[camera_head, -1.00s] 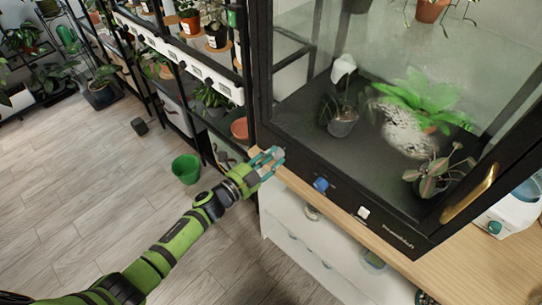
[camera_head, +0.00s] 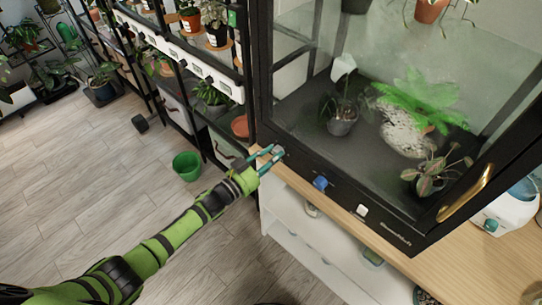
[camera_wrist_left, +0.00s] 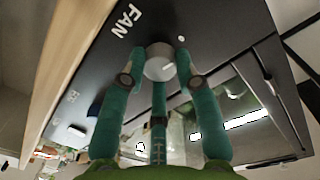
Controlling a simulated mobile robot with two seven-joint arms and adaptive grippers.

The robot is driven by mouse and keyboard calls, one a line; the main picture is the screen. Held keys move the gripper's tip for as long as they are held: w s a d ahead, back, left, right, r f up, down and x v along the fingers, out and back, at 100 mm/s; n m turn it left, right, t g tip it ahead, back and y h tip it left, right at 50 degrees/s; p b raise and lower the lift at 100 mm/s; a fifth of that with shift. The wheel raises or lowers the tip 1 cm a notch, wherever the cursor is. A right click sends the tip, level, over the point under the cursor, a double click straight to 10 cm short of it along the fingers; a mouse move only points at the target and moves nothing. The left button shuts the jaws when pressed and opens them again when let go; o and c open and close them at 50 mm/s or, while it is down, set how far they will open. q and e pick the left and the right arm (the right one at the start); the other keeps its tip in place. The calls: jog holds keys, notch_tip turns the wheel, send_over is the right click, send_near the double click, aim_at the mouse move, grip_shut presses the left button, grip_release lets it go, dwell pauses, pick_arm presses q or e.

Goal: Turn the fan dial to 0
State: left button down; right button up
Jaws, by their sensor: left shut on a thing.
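The fan dial (camera_wrist_left: 160,62) is a round light-grey knob on the cabinet's black front panel, beside the white word FAN (camera_wrist_left: 127,20) in the left wrist view. A small white dot (camera_wrist_left: 181,39) is printed near it. My left gripper (camera_wrist_left: 160,70) has its teal fingers around the dial and is shut on it. In the head view the left gripper (camera_head: 270,156) meets the panel's left end, and the grey dial (camera_head: 278,150) shows at its fingertips. I cannot read the dial's setting. My right gripper is in neither current view.
A blue knob (camera_head: 320,183) and a white switch (camera_head: 361,210) sit farther right on the panel. The glass cabinet (camera_head: 380,60) holds several plants. A wooden bench edge (camera_head: 345,220) runs below it. A green pot (camera_head: 187,167) stands on the floor at left.

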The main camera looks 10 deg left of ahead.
pick_arm(q)
jog(key=shift+w+r+n, duration=0.1)
jog(key=shift+r+n, duration=0.05)
jog(key=shift+n, duration=0.45)
jog(key=c, duration=0.9)
grip_release()
jog(key=v, duration=1.2)
